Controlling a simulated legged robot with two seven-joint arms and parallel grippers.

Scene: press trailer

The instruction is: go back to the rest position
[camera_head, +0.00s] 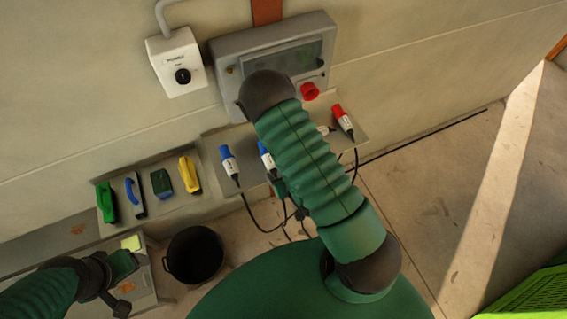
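My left gripper (122,284) is at the lower left, above a grey bench. Dark and green parts show at its end, but I cannot tell whether its fingers are open or hold anything. A small yellow-green block (131,243) shows just beyond it. My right arm, ribbed and green, rises through the middle, its dark upper joint in front of the grey control panel (228,78). A small green and dark part, perhaps of my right gripper, shows beside this arm near the plugs. The rest of that gripper is hidden.
A shelf holds blue plugs (229,163) and a red plug (343,121), with hanging cables. A switch box (177,62) is on the wall. A black bucket (194,254) stands below; a green crate (540,295) is lower right.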

